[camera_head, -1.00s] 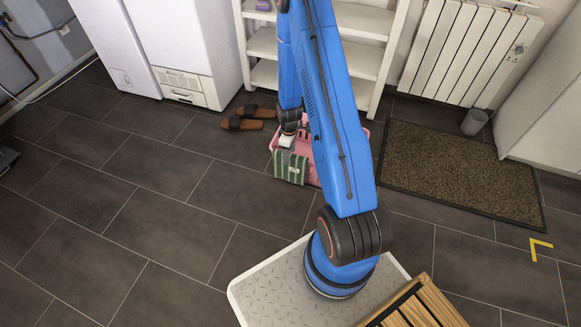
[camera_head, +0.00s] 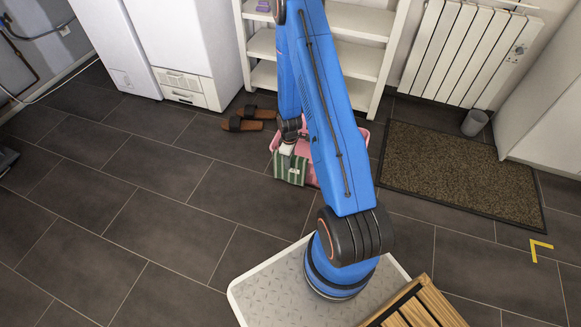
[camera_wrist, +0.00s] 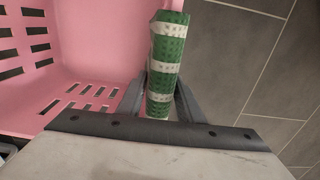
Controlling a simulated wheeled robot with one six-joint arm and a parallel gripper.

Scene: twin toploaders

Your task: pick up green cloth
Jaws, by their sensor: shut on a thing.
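The green cloth (camera_head: 290,169) has white stripes and hangs over the near left rim of a pink basket (camera_head: 311,180). In the wrist view the cloth (camera_wrist: 165,65) shows as a rolled or folded strip along the rim of the pink basket (camera_wrist: 80,70). My gripper (camera_wrist: 161,88) is shut on the cloth, one finger on each side of it. In the head view my gripper (camera_head: 287,149) is at the cloth's top edge, and my arm hides part of the basket.
Brown sandals (camera_head: 250,119) lie on the dark tiles left of the basket. A white shelf (camera_head: 352,58) stands behind it. A brown doormat (camera_head: 455,170) and a grey bin (camera_head: 474,122) are to the right.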

